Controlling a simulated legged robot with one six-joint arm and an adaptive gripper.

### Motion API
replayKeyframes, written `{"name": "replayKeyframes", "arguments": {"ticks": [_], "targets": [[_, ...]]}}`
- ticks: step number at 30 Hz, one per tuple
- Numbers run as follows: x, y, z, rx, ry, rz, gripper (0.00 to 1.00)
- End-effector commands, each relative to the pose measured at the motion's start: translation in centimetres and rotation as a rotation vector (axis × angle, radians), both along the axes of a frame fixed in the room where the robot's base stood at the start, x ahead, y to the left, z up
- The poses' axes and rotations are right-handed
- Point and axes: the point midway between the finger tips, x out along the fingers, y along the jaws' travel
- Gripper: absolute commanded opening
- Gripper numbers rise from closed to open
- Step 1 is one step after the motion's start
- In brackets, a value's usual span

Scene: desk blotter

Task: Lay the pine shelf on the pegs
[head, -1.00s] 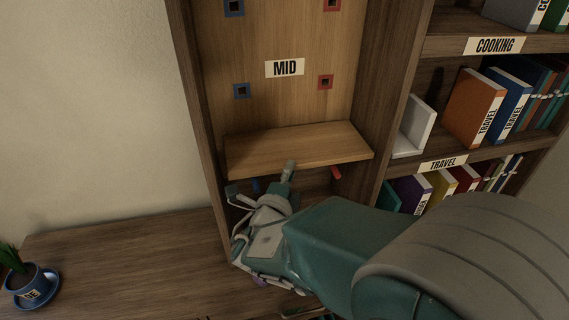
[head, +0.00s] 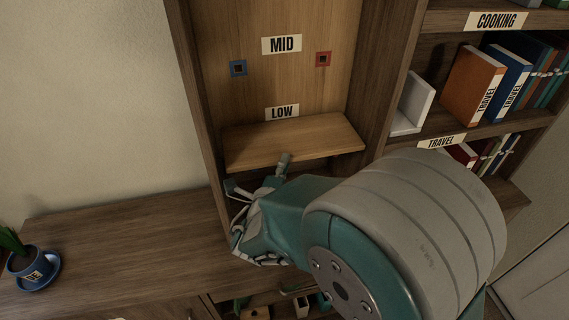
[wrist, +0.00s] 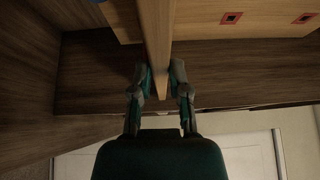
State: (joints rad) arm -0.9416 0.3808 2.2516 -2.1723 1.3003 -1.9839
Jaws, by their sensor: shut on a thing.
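The pine shelf (head: 290,142) is a light wooden board, roughly level inside the tall bay, just below the LOW label (head: 282,112). My gripper (head: 276,172) is at its front edge and grips it near the middle. In the wrist view the shelf (wrist: 156,35) shows edge-on between the two fingers of my gripper (wrist: 158,82), which are closed on its sides. No pegs show in either view now; the area under the shelf is hidden by the board and my arm. I cannot tell whether the shelf touches the pegs.
Bay side walls stand close on both sides. Bookshelves are at right; a potted plant (head: 30,268) stands on the desk (head: 120,245) at left.

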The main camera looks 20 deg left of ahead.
Motion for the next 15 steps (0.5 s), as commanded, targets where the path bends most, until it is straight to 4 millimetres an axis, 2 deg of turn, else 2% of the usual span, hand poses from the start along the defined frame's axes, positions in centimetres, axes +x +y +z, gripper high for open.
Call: {"name": "replayKeyframes", "arguments": {"ticks": [9, 10, 11, 12, 15], "targets": [[0.03, -0.17, -0.37, 0.003, -0.002, -0.001, 0.00], [0.03, -0.18, -0.35, 0.004, -0.002, -0.001, 0.31], [0.03, -0.19, -0.34, 0.004, -0.002, -0.001, 0.45], [0.03, -0.20, -0.34, 0.004, -0.002, -0.001, 0.63], [0.02, -0.18, -0.36, 0.003, -0.002, -0.001, 0.63]]}}
